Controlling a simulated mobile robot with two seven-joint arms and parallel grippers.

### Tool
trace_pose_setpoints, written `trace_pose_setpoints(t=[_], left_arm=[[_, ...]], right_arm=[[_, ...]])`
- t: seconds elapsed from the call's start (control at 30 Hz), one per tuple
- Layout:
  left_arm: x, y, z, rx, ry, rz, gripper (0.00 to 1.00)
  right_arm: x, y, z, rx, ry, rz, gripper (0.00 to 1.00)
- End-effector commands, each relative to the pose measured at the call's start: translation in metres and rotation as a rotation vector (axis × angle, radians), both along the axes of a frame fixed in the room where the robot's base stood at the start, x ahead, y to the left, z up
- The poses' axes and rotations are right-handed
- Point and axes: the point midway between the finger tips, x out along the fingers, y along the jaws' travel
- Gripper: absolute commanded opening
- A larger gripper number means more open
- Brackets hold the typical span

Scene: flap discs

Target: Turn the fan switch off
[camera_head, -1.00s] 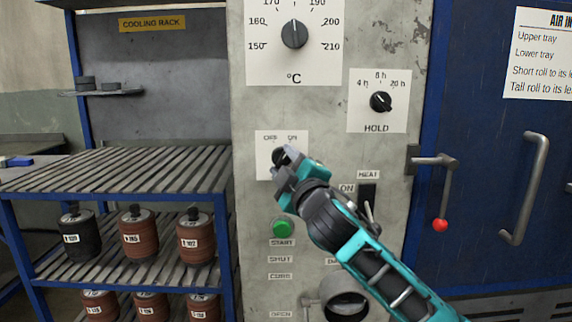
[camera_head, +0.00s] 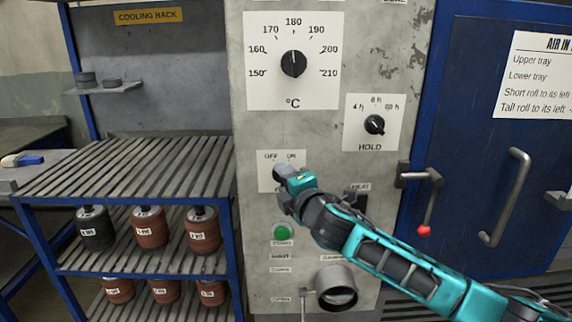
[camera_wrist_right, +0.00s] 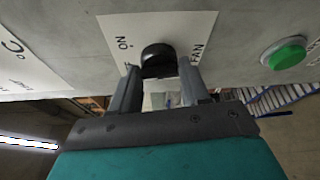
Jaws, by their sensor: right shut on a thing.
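The fan switch is a black knob on a white plate (camera_head: 266,158) marked OFF and ON, on the grey control panel. In the right wrist view the black knob (camera_wrist_right: 158,59) sits between the two fingers, with ON and FAN lettered on its plate. My right gripper (camera_head: 284,176) is shut on the knob. In the head view the gripper hides the knob and most of the lower plate, so I cannot tell its pointer direction. My left gripper is not in view.
A green start button (camera_head: 282,232) sits just below the switch, and shows in the wrist view (camera_wrist_right: 288,55). The temperature dial (camera_head: 293,64) and hold knob (camera_head: 374,125) are above. A cooling rack (camera_head: 130,165) with several rolls stands left; the blue oven door (camera_head: 490,130) is right.

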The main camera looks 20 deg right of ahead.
Motion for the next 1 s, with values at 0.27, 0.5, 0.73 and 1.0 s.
trace_pose_setpoints(t=[0.27,0.5,0.73,1.0], left_arm=[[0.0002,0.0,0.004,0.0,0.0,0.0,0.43],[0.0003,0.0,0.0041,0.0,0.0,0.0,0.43],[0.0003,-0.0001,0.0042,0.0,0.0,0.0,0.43],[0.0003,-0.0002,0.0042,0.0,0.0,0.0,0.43]], right_arm=[[0.0004,0.0004,0.002,-0.2,0.055,0.001,0.15],[0.0004,0.0012,0.0022,-0.304,0.086,0.0,0.15],[0.0003,0.0014,0.002,-0.345,0.099,0.0,0.15],[0.0002,0.0012,0.0018,-0.353,0.101,0.0,0.15]])
